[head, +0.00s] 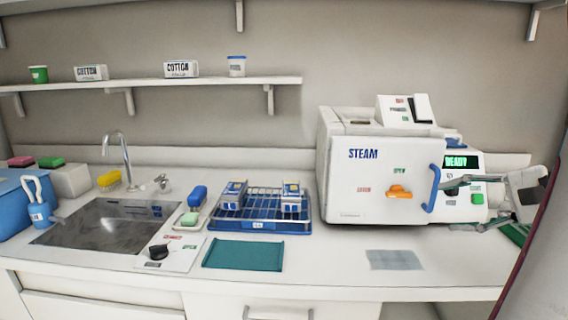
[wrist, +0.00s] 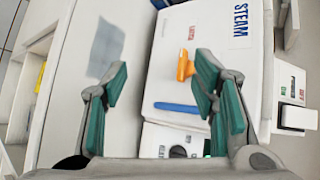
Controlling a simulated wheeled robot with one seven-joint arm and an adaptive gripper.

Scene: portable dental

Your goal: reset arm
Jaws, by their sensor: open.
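My gripper (head: 464,205) is at the right of the head view, in front of the right part of the white steam sterilizer (head: 340,180). Its two fingers are spread with nothing between them. In the wrist view the green-padded fingers of my gripper (wrist: 160,78) stand wide apart. The sterilizer (wrist: 215,50) shows beyond them, with its orange latch (wrist: 185,66) and blue handle (wrist: 180,108). The sterilizer door looks shut and its display (head: 457,162) reads READY. Part of the control panel is hidden behind my gripper.
The counter holds a blue tray with a rack (head: 257,226), a green mat (head: 243,255), a grey sheet (head: 394,260) and a sink (head: 105,232). A shelf (head: 150,83) hangs on the wall at left. The front right counter is mostly clear.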

